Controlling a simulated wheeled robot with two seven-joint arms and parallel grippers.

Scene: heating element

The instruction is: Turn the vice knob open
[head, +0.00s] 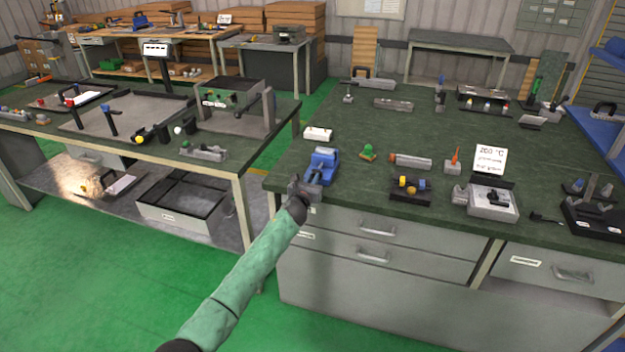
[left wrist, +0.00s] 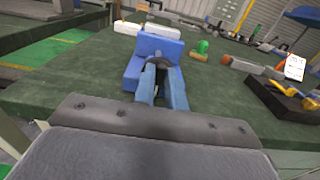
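The blue vice (head: 322,165) stands near the front left corner of the right-hand green-topped bench. It also shows in the left wrist view (left wrist: 157,48), straight ahead of my gripper. My left gripper (head: 308,186) is at the vice's front side, at the bench's front edge. In the left wrist view its two fingers (left wrist: 163,88) reach forward to a dark round part, which looks like the vice knob (left wrist: 159,63), at the vice's front. The fingertips lie close around the knob, and I cannot tell whether they press on it. My right gripper does not show.
A green-topped piece (head: 367,151), a black block with colored knobs (head: 411,187) and a device with a 260 °C sign (head: 490,160) stand to the right of the vice. A white box (head: 318,134) lies behind it. Drawers (head: 380,230) are below the bench edge.

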